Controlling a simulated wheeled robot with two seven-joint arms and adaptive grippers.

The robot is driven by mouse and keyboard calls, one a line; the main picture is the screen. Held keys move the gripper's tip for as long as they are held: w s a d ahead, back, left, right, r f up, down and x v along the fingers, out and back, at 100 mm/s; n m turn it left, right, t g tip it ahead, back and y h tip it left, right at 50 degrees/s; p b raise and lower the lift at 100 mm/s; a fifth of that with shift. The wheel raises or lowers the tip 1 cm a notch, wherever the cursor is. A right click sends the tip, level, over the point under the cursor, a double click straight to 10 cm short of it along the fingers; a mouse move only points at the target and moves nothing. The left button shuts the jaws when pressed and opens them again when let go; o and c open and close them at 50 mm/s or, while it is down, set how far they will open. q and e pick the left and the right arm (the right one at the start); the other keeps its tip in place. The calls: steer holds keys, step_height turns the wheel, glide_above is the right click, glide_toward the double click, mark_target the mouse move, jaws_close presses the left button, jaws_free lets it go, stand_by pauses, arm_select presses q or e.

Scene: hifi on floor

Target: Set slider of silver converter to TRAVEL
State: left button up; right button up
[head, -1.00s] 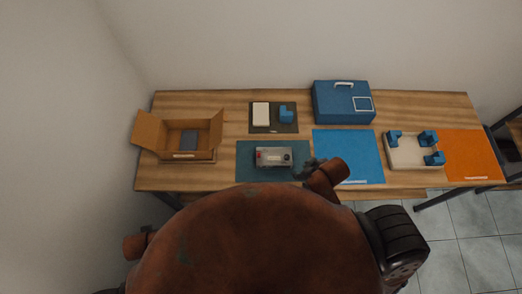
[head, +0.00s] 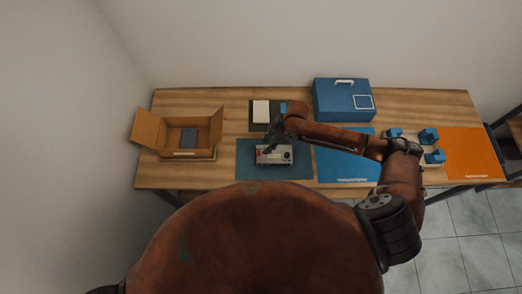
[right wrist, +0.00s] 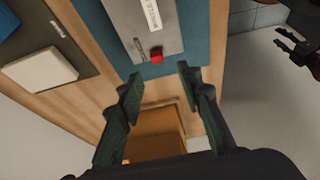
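The silver converter (head: 285,161) lies on the dark teal mat (head: 245,172). In the right wrist view the converter (right wrist: 168,35) shows a white label, a small light slot mark (right wrist: 138,44) and a red part (right wrist: 156,56) at its near end. I cannot read the lettering or tell the slider's setting.
An open cardboard box (head: 207,153) stands left of the mat. Behind lie a dark mat (head: 258,127) with a white block, and a blue case (head: 340,105). A blue mat (head: 345,165), a white tray with blue pieces and an orange mat (head: 475,155) are to the right.

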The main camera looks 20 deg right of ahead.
mark_target(260, 152)
steer(key=shift+w+d+f, duration=0.1)
steer(key=shift+w+f, duration=0.05)
steer(key=shift+f, duration=0.25)
steer(key=p+x, duration=0.1)
steer(key=x, duration=0.6)
steer(key=shift+r, duration=0.1)
jaws_close()
stand_by(0.3)
